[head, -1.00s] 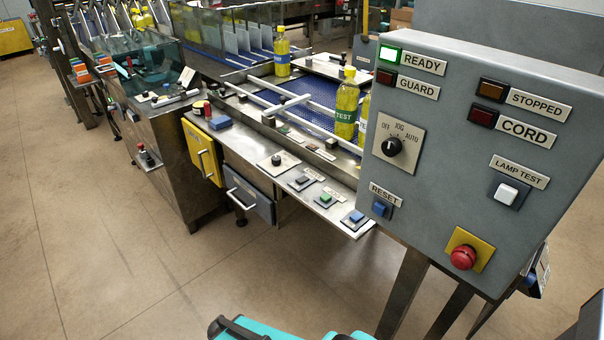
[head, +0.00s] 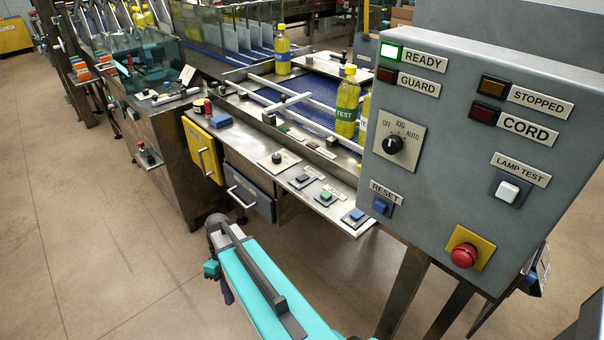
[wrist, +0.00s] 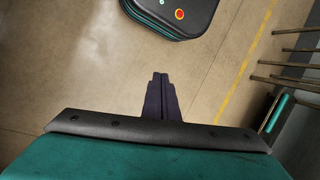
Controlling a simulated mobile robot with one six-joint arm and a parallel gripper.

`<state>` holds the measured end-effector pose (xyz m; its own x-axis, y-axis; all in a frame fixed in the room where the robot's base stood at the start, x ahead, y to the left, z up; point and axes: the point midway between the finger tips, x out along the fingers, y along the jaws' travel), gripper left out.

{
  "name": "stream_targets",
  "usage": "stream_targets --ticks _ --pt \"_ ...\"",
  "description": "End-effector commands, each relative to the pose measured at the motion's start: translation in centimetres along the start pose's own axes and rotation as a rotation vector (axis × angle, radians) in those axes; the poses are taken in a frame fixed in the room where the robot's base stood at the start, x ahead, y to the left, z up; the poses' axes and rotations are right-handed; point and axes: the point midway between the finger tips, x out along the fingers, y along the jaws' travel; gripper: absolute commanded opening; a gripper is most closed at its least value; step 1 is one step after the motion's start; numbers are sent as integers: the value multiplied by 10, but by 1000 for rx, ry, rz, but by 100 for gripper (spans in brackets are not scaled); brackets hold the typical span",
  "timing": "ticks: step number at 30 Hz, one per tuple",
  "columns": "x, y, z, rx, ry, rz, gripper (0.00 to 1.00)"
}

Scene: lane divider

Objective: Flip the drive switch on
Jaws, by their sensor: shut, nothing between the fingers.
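No switch labelled "drive" can be read. The control panel (head: 455,225) at the right carries a black rotary selector (head: 393,145) marked OFF, JOG and AUTO; its exact setting is hard to tell. A small lever with a red part (head: 149,156) sticks out from the steel cabinet at the left, and a black knob (head: 277,158) sits on the conveyor's front ledge. My gripper (head: 228,300) hangs low over the floor in front of the line, apart from all controls. In the wrist view its dark fingers (wrist: 161,78) are together and empty, above bare floor.
The READY lamp (head: 391,53) is lit green. A red stop button (head: 464,255) sits low on the panel. Several push buttons line the front ledge (head: 338,212). Yellow bottles (head: 347,108) stand on the conveyor. The floor (head: 100,250) at the left is open.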

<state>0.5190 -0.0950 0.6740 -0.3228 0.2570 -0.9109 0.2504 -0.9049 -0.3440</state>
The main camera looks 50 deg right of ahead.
Motion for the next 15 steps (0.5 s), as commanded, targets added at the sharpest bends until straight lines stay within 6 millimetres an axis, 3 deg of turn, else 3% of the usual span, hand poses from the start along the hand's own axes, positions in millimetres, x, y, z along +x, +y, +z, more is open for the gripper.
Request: stream_targets --ticks 1,7,15 --pt "-18 10 -3 4 25 2 0" --pt "-85 41 -5 12 110 16 0" --pt "-177 84 10 41 225 52 0"
